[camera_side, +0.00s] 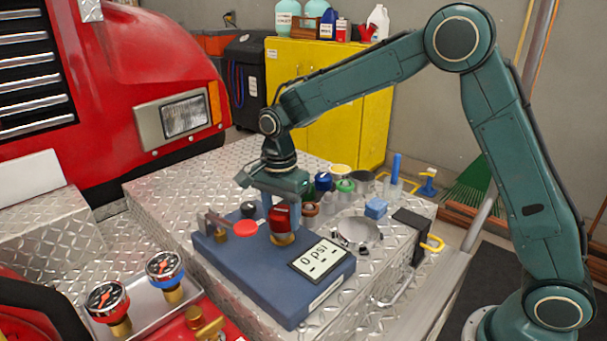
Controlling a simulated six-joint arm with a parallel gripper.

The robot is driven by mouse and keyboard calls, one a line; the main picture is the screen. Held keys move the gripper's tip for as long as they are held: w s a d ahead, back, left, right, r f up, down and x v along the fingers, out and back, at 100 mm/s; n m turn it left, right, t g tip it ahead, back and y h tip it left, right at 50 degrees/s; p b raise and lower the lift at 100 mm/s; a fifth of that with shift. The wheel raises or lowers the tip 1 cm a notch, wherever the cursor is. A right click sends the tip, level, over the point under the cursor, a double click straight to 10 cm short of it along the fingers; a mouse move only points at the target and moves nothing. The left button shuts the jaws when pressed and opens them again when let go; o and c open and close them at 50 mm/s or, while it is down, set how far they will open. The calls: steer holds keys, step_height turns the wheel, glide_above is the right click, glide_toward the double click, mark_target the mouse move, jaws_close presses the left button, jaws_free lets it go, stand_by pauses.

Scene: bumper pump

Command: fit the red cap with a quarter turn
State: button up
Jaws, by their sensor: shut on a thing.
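My gripper (281,210) points down over the blue pump box and is shut on the red cap (282,222). The fingers stand on either side of the cap and hide part of it. The cap is directly over a brass fitting (283,239) on top of the box. The two appear to touch, but I cannot tell how far the cap is seated or turned.
Left of the cap are a flat red disc (246,229), a grey bracket (210,222) and a black knob (249,209). A metal bowl (358,232), a blue block (376,208) and several coloured caps stand behind right. Two gauges (107,300) are front left.

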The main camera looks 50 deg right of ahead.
steer(key=shift+m, duration=0.8)
steer(key=shift+m, duration=1.8)
steer(key=o, duration=1.6)
steer(key=shift+o, duration=0.2)
steer(key=shift+r, duration=0.2)
steer(key=shift+r, duration=3.35)
